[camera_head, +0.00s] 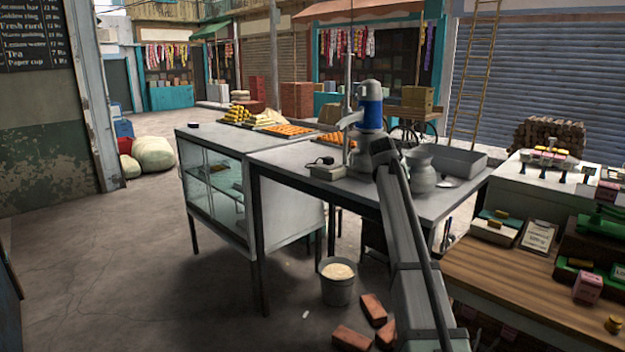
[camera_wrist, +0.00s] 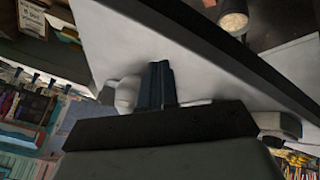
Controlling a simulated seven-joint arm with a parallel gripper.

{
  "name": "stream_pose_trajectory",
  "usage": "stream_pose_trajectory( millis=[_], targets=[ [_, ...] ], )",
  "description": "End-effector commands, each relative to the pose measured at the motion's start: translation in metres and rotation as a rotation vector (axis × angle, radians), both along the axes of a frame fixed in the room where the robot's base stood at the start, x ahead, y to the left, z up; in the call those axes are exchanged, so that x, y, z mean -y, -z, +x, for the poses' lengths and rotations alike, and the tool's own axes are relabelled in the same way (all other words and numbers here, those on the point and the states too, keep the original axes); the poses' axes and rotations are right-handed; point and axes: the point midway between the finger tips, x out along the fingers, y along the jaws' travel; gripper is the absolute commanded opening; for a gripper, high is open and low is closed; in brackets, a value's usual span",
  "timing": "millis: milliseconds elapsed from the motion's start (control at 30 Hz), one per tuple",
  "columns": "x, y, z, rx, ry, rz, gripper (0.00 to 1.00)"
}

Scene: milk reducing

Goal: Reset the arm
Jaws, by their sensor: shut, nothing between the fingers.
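My gripper (camera_wrist: 160,70) shows in the wrist view with its dark fingers together and nothing between them. It is over the pale grey tabletop (camera_wrist: 105,40). In the head view my arm runs up from the bottom to the worktable (camera_head: 290,158), and the fingers cannot be made out there. A blue-and-silver machine (camera_head: 371,110) stands just behind the arm's end. A rounded metal pot (camera_head: 421,172) stands to the right of the arm. A pale rounded object (camera_wrist: 128,92) is left of the fingers in the wrist view.
A bucket (camera_head: 338,288) and bricks (camera_head: 352,338) are on the floor. A wooden counter (camera_head: 530,275) with boxes is at right. The floor at left is clear.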

Motion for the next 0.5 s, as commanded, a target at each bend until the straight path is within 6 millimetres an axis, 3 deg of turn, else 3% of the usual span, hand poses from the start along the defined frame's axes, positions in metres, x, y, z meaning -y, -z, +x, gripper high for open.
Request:
stream_pose_trajectory(
  millis=[33,133,500],
  targets=[
    [-0.023,0.019,0.000,-0.014,-0.028,0.019,0.00],
    [-0.054,0.061,-0.004,-0.048,-0.067,0.052,0.00],
    [-0.061,0.234,-0.050,-0.210,-0.085,0.108,0.00]
  ],
)
